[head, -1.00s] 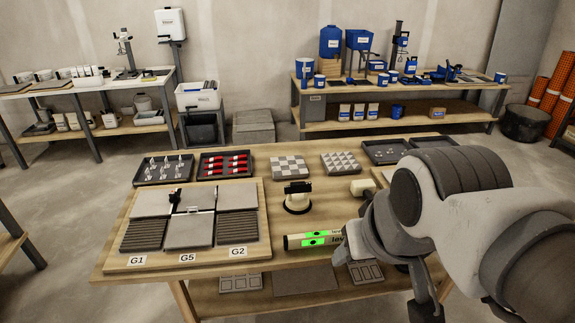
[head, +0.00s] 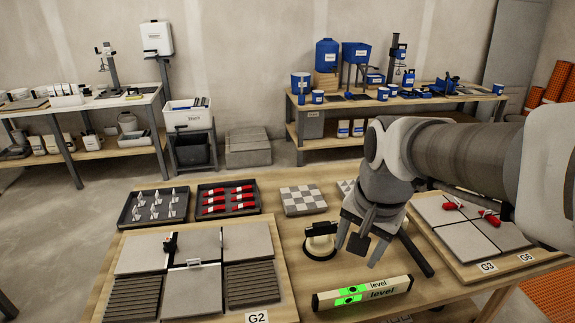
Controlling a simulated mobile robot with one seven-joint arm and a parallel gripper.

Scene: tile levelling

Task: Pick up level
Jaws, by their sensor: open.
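The level (head: 362,292) is a pale bar with bright green windows and the word "level". It lies near the front edge of the wooden table (head: 290,240), right of the left tile board. My gripper (head: 358,256) is open and points down just above and behind the level, with nothing between its fingers. It does not appear to touch the level. The far finger side is partly hidden by the near parts of the gripper.
A black suction cup (head: 320,243) stands just left of my gripper. A dark bar (head: 416,254) lies to its right. The left tile board (head: 285,295) and right tile board (head: 465,258) flank the level. Trays of clips (head: 153,206) and red pieces (head: 228,199) stand behind.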

